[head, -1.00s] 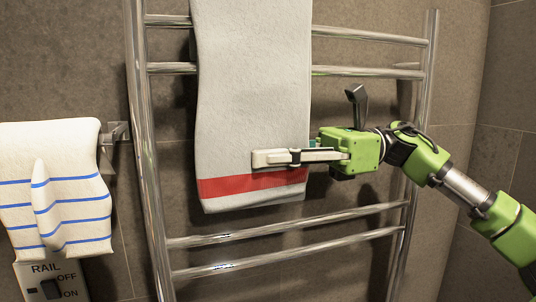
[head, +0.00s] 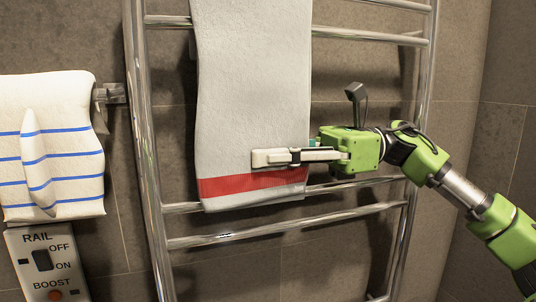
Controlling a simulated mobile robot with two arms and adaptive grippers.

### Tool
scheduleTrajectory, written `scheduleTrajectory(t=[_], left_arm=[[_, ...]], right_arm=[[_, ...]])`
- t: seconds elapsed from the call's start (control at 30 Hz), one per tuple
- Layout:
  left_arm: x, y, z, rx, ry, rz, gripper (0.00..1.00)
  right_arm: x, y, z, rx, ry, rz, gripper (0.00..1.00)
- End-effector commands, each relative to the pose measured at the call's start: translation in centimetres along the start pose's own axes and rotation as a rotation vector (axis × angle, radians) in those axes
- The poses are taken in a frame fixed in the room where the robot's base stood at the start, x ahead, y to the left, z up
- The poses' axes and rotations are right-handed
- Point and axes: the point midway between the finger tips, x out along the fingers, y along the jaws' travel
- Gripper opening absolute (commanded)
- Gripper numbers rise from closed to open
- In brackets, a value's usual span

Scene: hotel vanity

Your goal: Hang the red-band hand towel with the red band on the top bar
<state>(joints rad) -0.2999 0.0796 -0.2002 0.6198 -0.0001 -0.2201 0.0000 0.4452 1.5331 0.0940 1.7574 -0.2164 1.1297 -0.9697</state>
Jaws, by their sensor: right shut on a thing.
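The red-band hand towel (head: 250,95) is pale grey-white and hangs flat in front of the chrome ladder rail. Its red band (head: 250,184) runs across just above the lower hem. The towel's upper end is cut off by the top of the view. My right gripper (head: 258,158) reaches in from the right, just above the band, and is shut on the towel. One finger lies across the front; the other is hidden. The rail (head: 151,185) shows a bar (head: 372,36) at upper right and lower bars (head: 240,235); its top bar cannot be made out. My left gripper is not in view.
A blue-striped cream towel (head: 62,112) hangs from a small wall holder (head: 115,94) at left. Below it is a switch panel (head: 24,244) marked RAIL and BOOST. A tiled wall stands close behind the rail and at right.

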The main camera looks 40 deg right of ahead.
Motion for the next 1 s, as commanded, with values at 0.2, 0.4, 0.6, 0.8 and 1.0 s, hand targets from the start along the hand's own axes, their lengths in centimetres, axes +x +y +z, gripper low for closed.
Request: scheduleTrajectory(t=[0.2, 0.4, 0.6, 0.8, 1.0], left_arm=[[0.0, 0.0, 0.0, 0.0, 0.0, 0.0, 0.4], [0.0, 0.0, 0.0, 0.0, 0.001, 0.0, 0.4], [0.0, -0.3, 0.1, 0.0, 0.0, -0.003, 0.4], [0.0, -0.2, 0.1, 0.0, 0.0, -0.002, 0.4], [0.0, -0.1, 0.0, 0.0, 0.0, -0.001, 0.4]], right_arm=[[0.0, 0.0, 0.1, -0.001, -0.001, 0.0, 0.16], [0.0, 0.0, 0.1, -0.001, -0.001, 0.0, 0.3], [0.0, 0.0, 0.0, 0.0, 0.001, 0.0, 0.3], [-0.2, 0.0, 0.5, 0.004, 0.005, -0.003, 0.3], [-0.1, -0.1, 2.1, 0.005, 0.008, -0.004, 0.3]])
